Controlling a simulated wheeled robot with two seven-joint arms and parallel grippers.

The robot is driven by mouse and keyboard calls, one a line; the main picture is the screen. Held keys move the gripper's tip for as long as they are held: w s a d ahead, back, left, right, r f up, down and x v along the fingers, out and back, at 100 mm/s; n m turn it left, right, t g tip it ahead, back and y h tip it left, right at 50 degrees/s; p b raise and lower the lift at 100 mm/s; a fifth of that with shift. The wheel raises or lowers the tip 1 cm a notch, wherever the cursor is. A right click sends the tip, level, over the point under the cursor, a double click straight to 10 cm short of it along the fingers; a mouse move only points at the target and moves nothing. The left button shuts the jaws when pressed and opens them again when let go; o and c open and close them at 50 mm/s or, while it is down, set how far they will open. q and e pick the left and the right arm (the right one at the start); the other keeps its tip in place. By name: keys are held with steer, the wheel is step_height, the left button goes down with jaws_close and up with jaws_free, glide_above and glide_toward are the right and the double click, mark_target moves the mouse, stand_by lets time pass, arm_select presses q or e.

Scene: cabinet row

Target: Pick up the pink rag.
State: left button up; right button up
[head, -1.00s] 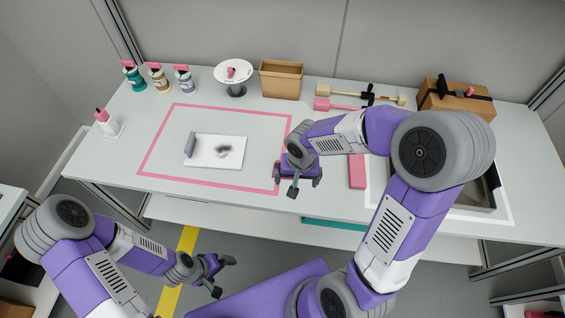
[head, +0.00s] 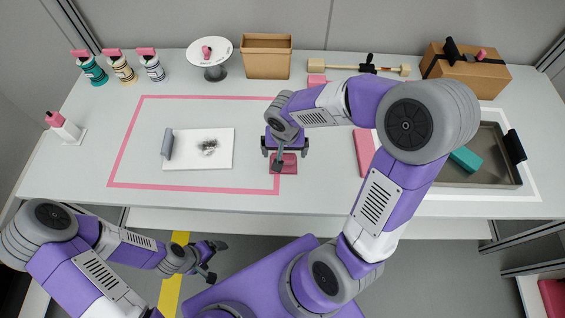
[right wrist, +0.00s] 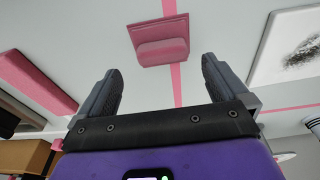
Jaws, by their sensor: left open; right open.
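The pink rag (head: 283,168) lies on the white table, across the right side of the pink taped outline. In the head view my right gripper (head: 285,148) is just behind it and partly hides it. In the right wrist view the rag (right wrist: 162,48) shows as a flat piece with a thicker folded part, ahead of my open, empty right gripper (right wrist: 160,72). The rag is apart from the fingers. My left gripper (head: 214,262) is open and empty, low in front of the table's front edge.
A white board (head: 190,160) with a dark smudge lies inside the outline. A pink block (head: 364,152) and a grey tray (head: 495,150) with a teal block (head: 466,159) are to the right. Bottles (head: 122,68) and a tan bin (head: 267,58) stand at the back.

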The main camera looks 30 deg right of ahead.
mark_target(284, 158)
steer(key=f+b, duration=0.1)
steer(key=f, duration=0.1)
steer(key=f+b, duration=0.1)
steer(key=f, duration=0.2)
steer(key=shift+w+f, duration=0.2)
steer(key=shift+f, duration=0.1)
steer(key=shift+w+f+b, duration=0.15)
steer(key=shift+f+b, duration=0.15)
steer(key=shift+f, duration=0.05)
steer(key=shift+r, duration=0.1)
steer(key=shift+c, duration=0.5)
steer(key=c, duration=0.9)
steer(key=shift+o, duration=0.2)
step_height(284, 158, up, 10)
steer(key=p, duration=0.4)
